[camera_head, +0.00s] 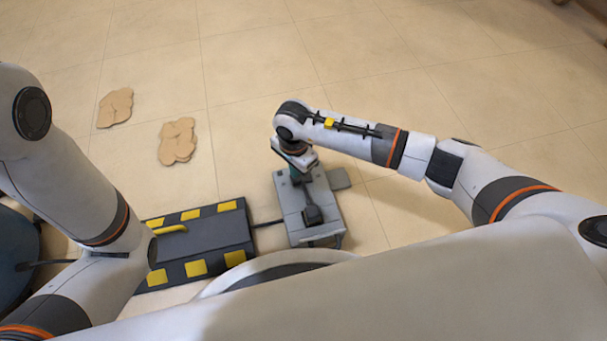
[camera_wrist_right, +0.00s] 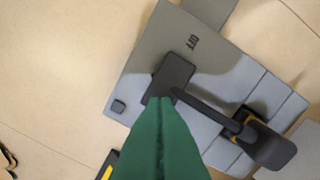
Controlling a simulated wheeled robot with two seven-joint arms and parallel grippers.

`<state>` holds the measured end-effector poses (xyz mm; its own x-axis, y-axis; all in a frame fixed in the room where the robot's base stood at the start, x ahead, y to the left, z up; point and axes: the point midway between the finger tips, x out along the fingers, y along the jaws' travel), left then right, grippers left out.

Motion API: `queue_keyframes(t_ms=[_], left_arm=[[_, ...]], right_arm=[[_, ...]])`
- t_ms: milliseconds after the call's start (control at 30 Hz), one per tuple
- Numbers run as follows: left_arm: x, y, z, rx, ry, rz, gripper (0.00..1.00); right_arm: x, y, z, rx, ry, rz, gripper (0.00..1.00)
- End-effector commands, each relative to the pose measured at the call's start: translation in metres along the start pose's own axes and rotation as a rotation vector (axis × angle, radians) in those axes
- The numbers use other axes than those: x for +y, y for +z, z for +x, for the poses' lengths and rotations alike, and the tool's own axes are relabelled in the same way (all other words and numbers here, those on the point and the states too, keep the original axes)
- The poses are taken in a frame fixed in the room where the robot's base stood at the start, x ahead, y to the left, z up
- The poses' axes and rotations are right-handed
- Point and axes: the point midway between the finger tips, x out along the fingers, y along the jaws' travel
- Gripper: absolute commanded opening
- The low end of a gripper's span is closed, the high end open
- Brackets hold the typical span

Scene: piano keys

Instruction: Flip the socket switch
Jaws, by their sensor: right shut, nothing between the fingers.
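The socket (camera_head: 325,203) is a grey box on the tiled floor below my right arm. In the right wrist view its top (camera_wrist_right: 225,72) carries an "OFF" mark (camera_wrist_right: 193,42) and a dark rectangular piece (camera_wrist_right: 173,75), which looks like the switch. A black plug-like part (camera_wrist_right: 268,147) sits at its lower right; it also shows in the head view (camera_head: 313,214). My right gripper (camera_wrist_right: 160,100) has green fingers, shut and empty, with tips over the near edge of the dark piece. I cannot tell whether they touch it. My left gripper is out of view.
A black box with yellow stripes (camera_head: 205,238) stands left of the socket, joined to it by a dark cable (camera_head: 268,223). Two tan flat pieces (camera_head: 115,107) (camera_head: 177,142) lie on the floor at the upper left. The floor beyond the socket is clear.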

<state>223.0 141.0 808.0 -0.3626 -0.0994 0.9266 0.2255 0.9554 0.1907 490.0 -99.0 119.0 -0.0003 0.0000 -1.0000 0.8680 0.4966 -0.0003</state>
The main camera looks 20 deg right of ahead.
Motion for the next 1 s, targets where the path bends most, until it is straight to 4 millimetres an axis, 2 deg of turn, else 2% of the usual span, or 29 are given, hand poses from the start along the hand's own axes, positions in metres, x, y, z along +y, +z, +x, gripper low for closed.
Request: queue_keyframes(t_ms=[1000], left_arm=[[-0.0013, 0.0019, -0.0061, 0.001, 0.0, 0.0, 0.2]], right_arm=[[0.0, 0.0, 0.0084, 0.0, 0.0, 0.0, 0.0]])
